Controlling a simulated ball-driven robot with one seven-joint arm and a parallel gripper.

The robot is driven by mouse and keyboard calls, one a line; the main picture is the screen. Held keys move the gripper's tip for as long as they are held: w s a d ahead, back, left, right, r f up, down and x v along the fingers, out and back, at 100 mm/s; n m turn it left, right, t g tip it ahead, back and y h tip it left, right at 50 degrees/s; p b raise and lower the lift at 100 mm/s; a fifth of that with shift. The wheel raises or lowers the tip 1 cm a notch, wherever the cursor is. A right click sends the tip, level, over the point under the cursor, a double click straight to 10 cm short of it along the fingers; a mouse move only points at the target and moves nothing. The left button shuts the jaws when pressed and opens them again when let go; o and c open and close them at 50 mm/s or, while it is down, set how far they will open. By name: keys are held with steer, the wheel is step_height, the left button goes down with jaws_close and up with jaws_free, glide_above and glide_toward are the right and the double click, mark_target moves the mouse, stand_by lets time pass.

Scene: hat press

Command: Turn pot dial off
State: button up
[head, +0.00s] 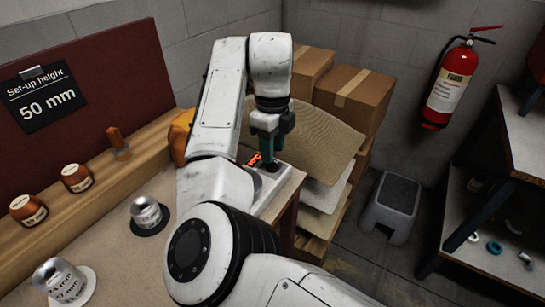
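A pale control box (283,176) with a red lit display (254,159) sits at the right end of the bench, partly hidden behind my arm. A small dark round part, which looks like the dial (271,168), shows on its top. My gripper (266,153) points down just above the dial, with dark teal fingers. I cannot tell whether the fingers touch the dial or how far apart they are. No pot is clearly visible, and the display's reading is too small to make out.
Metal weights (146,212) on round bases stand on the bench (105,235), with brown jars (76,178) on the back ledge. An orange object (181,135) is partly behind my arm. Cardboard boxes (355,92) and tan sheets (320,135) stand just beyond the control box. A grey stool (393,205) is right.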

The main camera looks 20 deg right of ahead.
steer(key=shift+f, duration=1.6)
jaws_close()
